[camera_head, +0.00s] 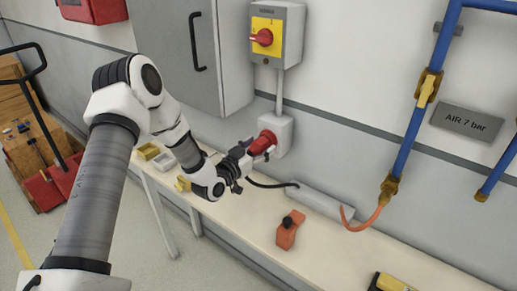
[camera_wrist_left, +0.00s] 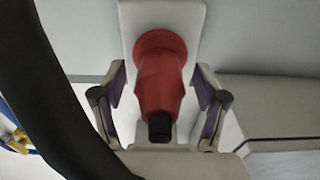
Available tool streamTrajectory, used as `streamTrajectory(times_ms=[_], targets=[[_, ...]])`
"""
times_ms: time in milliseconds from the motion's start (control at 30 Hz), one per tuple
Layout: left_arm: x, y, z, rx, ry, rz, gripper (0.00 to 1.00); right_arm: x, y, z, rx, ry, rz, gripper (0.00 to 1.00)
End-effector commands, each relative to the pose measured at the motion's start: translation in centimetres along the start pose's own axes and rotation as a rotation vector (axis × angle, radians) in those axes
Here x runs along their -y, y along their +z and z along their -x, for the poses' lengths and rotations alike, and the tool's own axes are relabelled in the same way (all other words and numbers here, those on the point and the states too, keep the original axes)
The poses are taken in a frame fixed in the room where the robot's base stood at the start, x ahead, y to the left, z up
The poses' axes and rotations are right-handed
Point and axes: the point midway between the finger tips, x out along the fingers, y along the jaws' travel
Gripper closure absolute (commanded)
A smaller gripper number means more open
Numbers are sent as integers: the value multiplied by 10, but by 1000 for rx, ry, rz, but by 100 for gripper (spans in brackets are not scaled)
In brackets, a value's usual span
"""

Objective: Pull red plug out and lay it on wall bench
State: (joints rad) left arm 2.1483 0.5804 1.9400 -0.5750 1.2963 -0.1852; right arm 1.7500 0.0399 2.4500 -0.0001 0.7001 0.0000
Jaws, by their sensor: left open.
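The red plug (camera_head: 264,144) is seated in a pale socket box (camera_head: 281,133) on the wall, above the bench. In the left wrist view the plug (camera_wrist_left: 159,82) points out from the socket box (camera_wrist_left: 190,16), with its dark cable end nearest me. My left gripper (camera_head: 258,153) is at the plug. In the left wrist view its open fingers (camera_wrist_left: 160,88) stand on either side of the plug, with gaps on both sides. The wall bench (camera_head: 252,209) runs below along the wall. My right gripper is not in view.
A black cable (camera_head: 270,185) runs along the bench. A grey cabinet (camera_head: 190,50), yellow switch box (camera_head: 268,38) and blue pipe (camera_head: 409,140) are on the wall. Bare bench lies left of the orange tool.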

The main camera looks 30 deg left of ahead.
Motion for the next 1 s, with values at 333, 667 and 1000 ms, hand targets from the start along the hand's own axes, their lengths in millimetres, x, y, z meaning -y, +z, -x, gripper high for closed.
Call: streamTrajectory(times_ms=[333,667,1000], targets=[[0,0,0,0,0,0,62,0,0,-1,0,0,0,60],[0,-1,2,-1,-1,0,100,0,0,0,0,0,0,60],[0,-1,16,0,0,0,100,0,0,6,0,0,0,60]])
